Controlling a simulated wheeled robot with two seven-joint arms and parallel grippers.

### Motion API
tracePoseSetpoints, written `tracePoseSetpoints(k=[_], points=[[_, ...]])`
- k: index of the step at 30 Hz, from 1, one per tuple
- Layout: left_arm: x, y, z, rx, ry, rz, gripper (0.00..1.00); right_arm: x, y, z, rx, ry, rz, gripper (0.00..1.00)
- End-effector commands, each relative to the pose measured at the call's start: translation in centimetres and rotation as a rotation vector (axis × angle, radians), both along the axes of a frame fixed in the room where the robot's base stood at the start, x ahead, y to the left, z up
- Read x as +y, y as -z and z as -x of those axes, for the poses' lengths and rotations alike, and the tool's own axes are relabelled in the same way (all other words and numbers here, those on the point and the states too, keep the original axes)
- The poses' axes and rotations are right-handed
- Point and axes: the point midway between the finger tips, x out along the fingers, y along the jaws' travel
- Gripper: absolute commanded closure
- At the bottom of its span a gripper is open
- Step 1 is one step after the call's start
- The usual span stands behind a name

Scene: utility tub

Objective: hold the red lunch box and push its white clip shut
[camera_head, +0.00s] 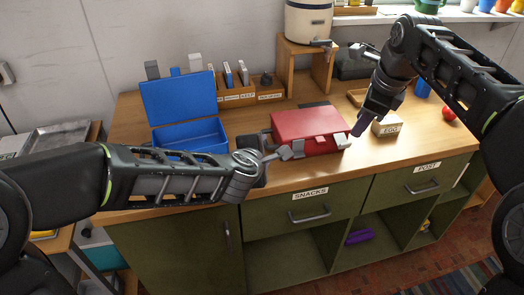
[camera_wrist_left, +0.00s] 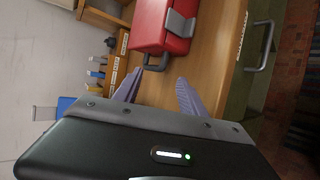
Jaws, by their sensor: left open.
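The red lunch box (camera_head: 306,123) sits on the wooden counter with its lid down. A pale clip (camera_head: 340,140) is on its front right and a greyer clip (camera_head: 298,149) on its front left; whether either is latched is unclear. In the left wrist view the box (camera_wrist_left: 150,22) shows a grey clip (camera_wrist_left: 180,23) and a grey handle (camera_wrist_left: 156,63) at its near end. My left gripper (camera_wrist_left: 158,78) is open and empty, facing that handle, apart from it. My right gripper (camera_head: 361,127) points down just right of the box; its finger gap is not distinguishable.
An open blue box (camera_head: 190,134) stands left on the counter (camera_head: 300,178). A small labelled wooden block (camera_head: 386,127) and a red ball (camera_head: 449,114) lie right of my right gripper. A wooden stand (camera_head: 292,70) and labelled organizer (camera_head: 250,92) are behind. Green drawers are below.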

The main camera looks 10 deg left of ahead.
Motion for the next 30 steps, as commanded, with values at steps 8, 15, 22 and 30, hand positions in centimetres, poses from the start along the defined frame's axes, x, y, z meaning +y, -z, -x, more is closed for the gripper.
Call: tracePoseSetpoints(k=[8, 15, 22, 30], points=[[-0.1, 0.7, -1.0, 0.003, 0.001, -0.001, 0.51, 0.0, 0.0, 0.0, 0.000, 0.000, 0.000, 0.64], [-0.1, 2.6, -3.9, 0.005, 0.001, -0.001, 0.51, 0.0, 0.0, 0.0, 0.000, 0.000, 0.000, 0.64], [-0.2, 3.9, -6.3, 0.003, 0.001, -0.001, 0.51, 0.0, 0.0, 0.0, 0.000, 0.000, 0.000, 0.64], [-0.2, 4.1, -6.7, 0.001, 0.002, 0.000, 0.51, 0.0, 0.0, 0.0, 0.000, 0.000, 0.000, 0.64]])
